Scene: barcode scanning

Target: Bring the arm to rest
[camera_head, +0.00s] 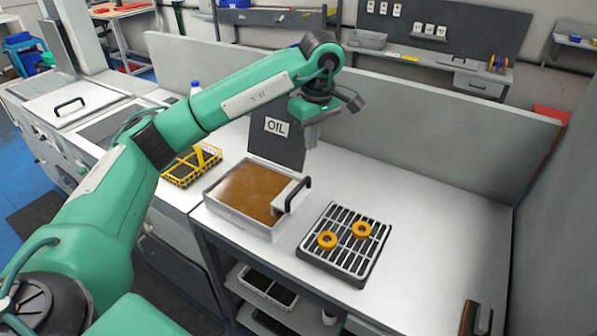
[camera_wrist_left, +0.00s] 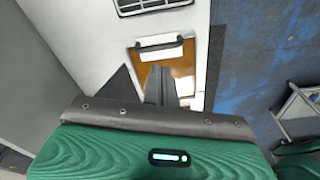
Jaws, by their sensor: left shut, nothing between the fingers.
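My left arm (camera_head: 230,105) is green and reaches from the lower left, up and across the bench. My left gripper (camera_head: 311,135) points down, raised above the bench near the black OIL sign (camera_head: 276,148). In the left wrist view its fingers (camera_wrist_left: 158,84) are together with nothing between them. Below it is a metal tray of brown oil (camera_head: 248,189) with a black handle, which also shows in the wrist view (camera_wrist_left: 178,62). My right gripper is not in view.
A black slatted rack (camera_head: 341,263) holds two orange rings (camera_head: 327,240) (camera_head: 362,230). A yellow wire basket (camera_head: 190,168) stands left of the oil tray. A grey partition (camera_head: 440,120) runs behind the bench. The bench top (camera_head: 440,230) right of the rack is mostly clear.

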